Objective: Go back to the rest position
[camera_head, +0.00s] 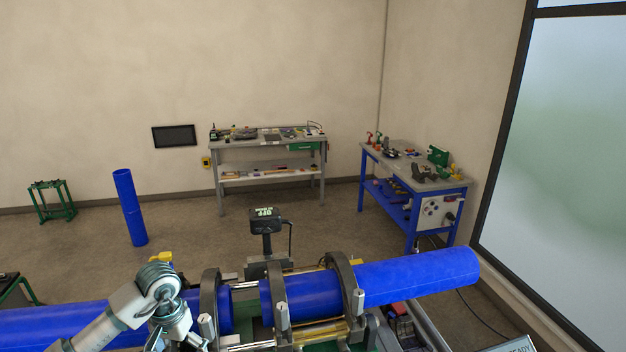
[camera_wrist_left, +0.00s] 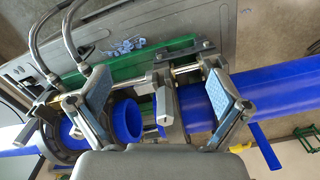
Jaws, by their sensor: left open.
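My left arm (camera_head: 125,305) comes in from the lower left in the head view, over the near side of the pipe fusion cart. In the left wrist view my left gripper (camera_wrist_left: 156,95) is open, its two padded fingers wide apart above the clamps and pipe ends. I see nothing held between them. Its fingertips are hard to make out in the head view. One blue pipe (camera_head: 420,275) runs through the right clamps (camera_head: 342,287). Another blue pipe (camera_head: 45,328) lies on the left, partly behind my arm. A gap shows between the pipe ends. My right gripper is out of view.
A display reading OFF (camera_head: 266,217) stands behind the clamps. A blue pipe (camera_head: 130,208) stands upright on the floor beside a green stand (camera_head: 52,201). A grey workbench (camera_head: 218,184) and a blue workbench (camera_head: 411,225) stand at the back. Open floor lies between.

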